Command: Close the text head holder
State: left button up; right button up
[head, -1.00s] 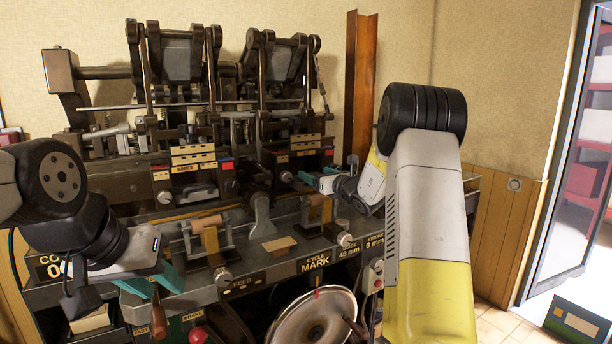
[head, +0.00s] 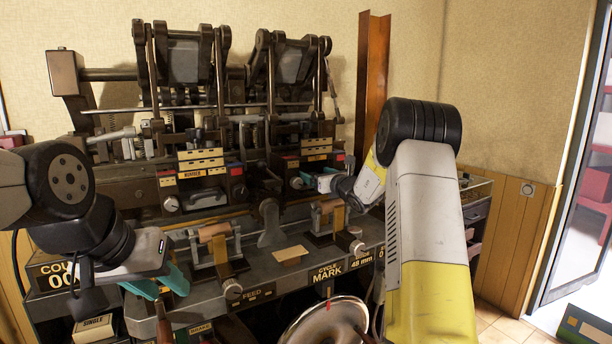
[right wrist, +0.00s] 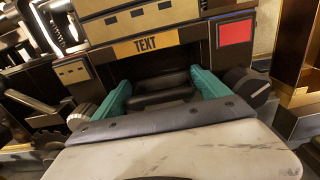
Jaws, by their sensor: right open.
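The text head (head: 308,146) is the right-hand head on the press, with tan bars and a red block at its right. In the right wrist view its yellow TEXT label (right wrist: 146,44) is above a dark opening. A dark holder part (right wrist: 160,84) shows in that opening, between my teal fingers; I cannot tell whether they touch it or how far out it is. My right gripper (head: 312,181) is open, close in front of the text head; it also shows in the right wrist view (right wrist: 160,92). My left gripper (head: 160,284) is open and empty at the lower left.
The NUMBER head (head: 202,172) is left of the text head. Two roller stands, including the left one (head: 213,246), rise from the grey bench ledge. A round knob (right wrist: 246,86) is close to the right finger. A handwheel (head: 322,328) is below the ledge.

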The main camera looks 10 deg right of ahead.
jog(key=v, duration=0.7)
jog(key=shift+s+d, duration=0.1)
jog(key=shift+s, duration=0.25)
